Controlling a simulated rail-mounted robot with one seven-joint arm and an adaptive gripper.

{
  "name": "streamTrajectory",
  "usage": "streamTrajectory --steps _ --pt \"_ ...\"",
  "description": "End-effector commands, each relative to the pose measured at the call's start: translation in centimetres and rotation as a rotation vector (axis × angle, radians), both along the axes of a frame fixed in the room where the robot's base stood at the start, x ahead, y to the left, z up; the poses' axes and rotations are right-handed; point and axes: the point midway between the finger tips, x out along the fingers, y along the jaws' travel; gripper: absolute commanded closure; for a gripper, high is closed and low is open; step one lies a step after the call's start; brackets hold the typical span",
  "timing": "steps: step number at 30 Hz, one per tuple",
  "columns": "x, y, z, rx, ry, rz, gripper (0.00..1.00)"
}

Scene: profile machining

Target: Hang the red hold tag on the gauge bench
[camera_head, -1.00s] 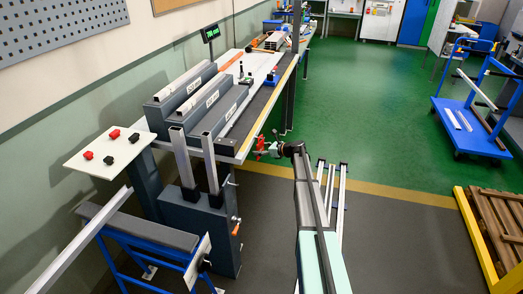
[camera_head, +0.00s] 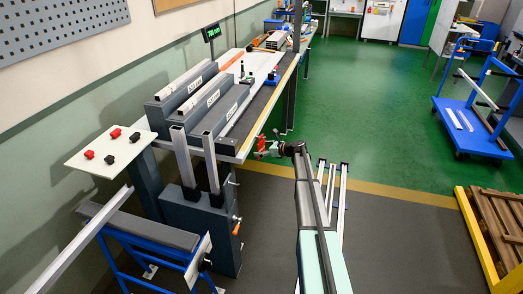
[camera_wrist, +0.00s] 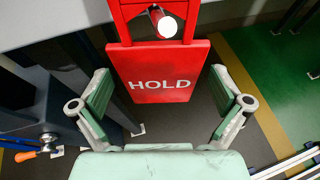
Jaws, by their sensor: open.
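The red hold tag (camera_wrist: 158,72), a flat red plate with white HOLD lettering and an open frame on top, hangs upright in the wrist view. A round red peg with a white end (camera_wrist: 165,21) passes through its frame. The tag is below the edge of the gauge bench (camera_wrist: 50,18). My gripper (camera_wrist: 161,92) is open, one green-padded finger on each side of the tag, with gaps to its sides. In the head view the tag (camera_head: 261,144) is a small red patch at the bench's near corner, beside my gripper (camera_head: 273,148).
A dark grey machine stand (camera_head: 205,230) with an orange-handled lever is left of my arm. A small white table (camera_head: 105,152) with red and black knobs stands further left. A blue cart (camera_head: 470,135) is at right; the green floor between is open.

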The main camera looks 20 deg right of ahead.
Motion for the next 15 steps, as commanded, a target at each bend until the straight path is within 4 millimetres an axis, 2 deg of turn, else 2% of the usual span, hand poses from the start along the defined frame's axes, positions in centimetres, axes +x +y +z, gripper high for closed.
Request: streamTrajectory --steps 5,15 --pt "-1.1 -0.7 0.6 -0.001 0.0 -0.002 0.0" --pt "-5.9 -4.1 2.8 -0.001 0.0 -0.002 0.0"
